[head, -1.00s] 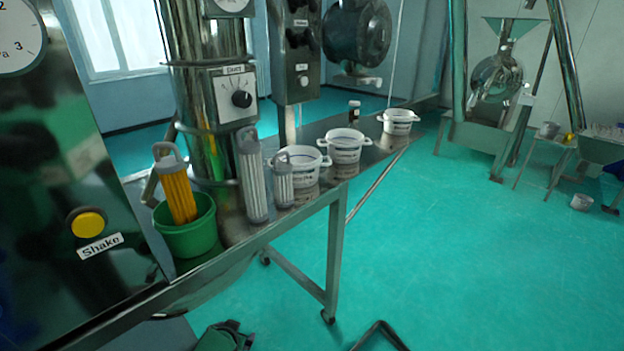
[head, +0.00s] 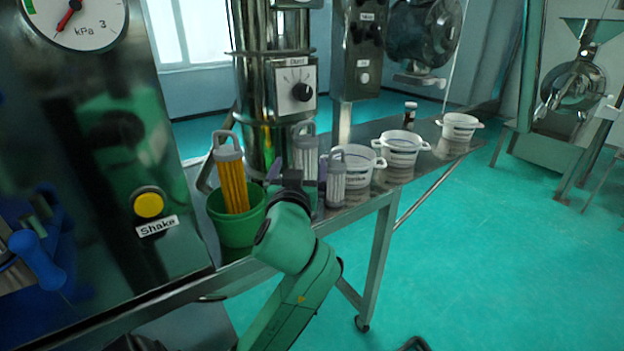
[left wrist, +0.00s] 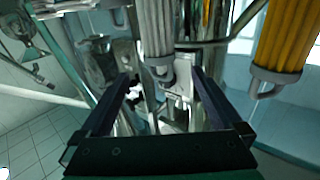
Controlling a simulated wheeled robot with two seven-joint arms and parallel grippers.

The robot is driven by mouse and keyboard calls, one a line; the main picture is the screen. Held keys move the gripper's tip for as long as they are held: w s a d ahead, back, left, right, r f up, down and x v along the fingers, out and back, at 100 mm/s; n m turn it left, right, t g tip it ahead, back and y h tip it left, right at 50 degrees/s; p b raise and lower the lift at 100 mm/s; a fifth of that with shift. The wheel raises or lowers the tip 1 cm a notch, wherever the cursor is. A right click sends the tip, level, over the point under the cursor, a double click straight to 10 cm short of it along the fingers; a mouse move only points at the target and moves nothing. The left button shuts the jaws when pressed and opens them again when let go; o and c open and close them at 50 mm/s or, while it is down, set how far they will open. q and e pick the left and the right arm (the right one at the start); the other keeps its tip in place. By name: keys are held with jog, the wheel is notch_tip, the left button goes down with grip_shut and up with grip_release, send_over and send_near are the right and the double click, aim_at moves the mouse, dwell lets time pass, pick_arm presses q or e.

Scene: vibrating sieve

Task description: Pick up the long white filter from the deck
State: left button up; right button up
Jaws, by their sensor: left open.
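The long white filter (head: 305,150) stands upright on the steel deck with its grey handle on top; its lower part is hidden behind my left gripper. My left gripper (head: 298,174) is open in front of it, a finger towards each side. In the left wrist view, the picture is upside down and the long white filter (left wrist: 154,30) shows between and beyond the open fingers of the left gripper (left wrist: 160,82). I cannot tell whether they touch it. The short white filter (head: 336,182) stands just right of the gripper. My right gripper is not in view.
A yellow filter (head: 232,182) stands in a green bucket (head: 237,228) to the left; it also shows in the left wrist view (left wrist: 285,40). White tubs (head: 356,168) and a small dark bottle (head: 410,112) stand to the right. A steel column (head: 262,90) rises behind.

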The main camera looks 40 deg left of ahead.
aim_at(306, 146)
pick_arm(q)
jog(key=p+x, duration=0.2)
jog(key=x, duration=0.5)
jog(key=p+x, duration=0.3)
jog(key=x, duration=0.4)
jog(key=shift+f, duration=0.2)
jog(key=shift+w+f, duration=0.25)
jog(key=shift+s+r, duration=0.1)
grip_shut()
